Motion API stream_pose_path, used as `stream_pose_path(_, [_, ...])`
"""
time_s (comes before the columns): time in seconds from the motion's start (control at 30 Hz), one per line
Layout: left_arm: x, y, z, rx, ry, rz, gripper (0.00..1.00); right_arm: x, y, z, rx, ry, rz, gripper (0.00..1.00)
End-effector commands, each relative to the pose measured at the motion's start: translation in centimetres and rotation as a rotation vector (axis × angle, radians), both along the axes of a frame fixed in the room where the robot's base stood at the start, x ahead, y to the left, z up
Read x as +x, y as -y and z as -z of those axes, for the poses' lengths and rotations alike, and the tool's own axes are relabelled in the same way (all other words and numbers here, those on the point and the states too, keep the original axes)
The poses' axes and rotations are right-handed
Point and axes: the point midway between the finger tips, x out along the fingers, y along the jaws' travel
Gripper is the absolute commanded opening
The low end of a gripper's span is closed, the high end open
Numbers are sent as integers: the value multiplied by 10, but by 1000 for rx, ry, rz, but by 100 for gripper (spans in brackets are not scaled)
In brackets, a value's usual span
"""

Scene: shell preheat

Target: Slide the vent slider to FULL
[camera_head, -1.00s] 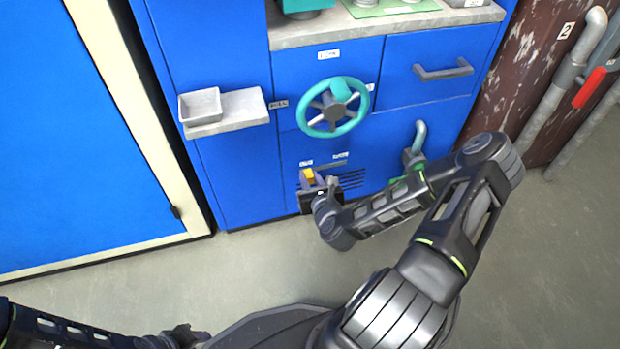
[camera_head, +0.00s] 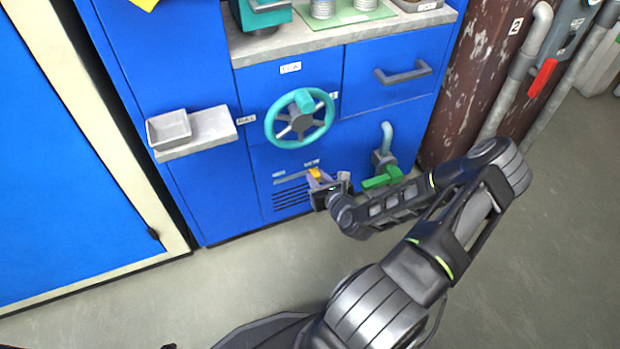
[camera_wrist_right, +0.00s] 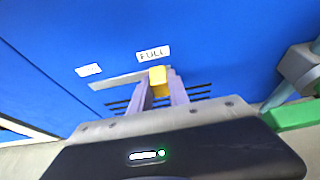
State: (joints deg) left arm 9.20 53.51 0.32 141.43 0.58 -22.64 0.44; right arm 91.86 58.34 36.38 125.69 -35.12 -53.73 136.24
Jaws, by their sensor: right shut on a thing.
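The vent slider's yellow knob (camera_head: 315,173) is on the blue cabinet's lower front, at the right end of its slot (camera_head: 290,173). In the right wrist view, the knob (camera_wrist_right: 157,76) sits directly below the FULL label (camera_wrist_right: 153,54), with the pale slot (camera_wrist_right: 115,81) running left toward another label (camera_wrist_right: 88,70), too blurred to read. My right gripper (camera_head: 318,179) is shut on the knob. Its two fingers (camera_wrist_right: 160,88) are on either side of the knob in the wrist view. My left gripper is not in view.
Dark vent slits (camera_head: 290,195) lie below the slot. A teal handwheel (camera_head: 300,118) is above it. A green-handled valve (camera_head: 382,177) with a pipe is close to the right. A grey shelf (camera_head: 215,130) with a tray (camera_head: 168,129) juts out at left. The floor in front is clear.

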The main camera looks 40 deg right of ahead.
Motion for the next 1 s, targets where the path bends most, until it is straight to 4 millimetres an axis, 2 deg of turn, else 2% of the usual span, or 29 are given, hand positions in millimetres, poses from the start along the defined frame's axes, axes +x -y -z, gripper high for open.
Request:
stream_pose_path(0.1, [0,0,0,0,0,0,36,-1,6,0,-7,1,13,0])
stream_pose_path(0.13, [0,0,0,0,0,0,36,-1,6,0,-7,1,13,24])
stream_pose_path(0.37, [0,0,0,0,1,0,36,-1,5,0,-6,1,11,43])
stream_pose_path(0.73, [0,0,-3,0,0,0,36,-5,2,-3,-4,0,8,44])
stream_pose_path(0.87, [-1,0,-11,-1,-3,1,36,-18,-2,-10,-3,-1,8,44])
stream_pose_path(1.0, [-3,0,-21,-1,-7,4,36,-38,-9,-19,-3,-2,11,44])
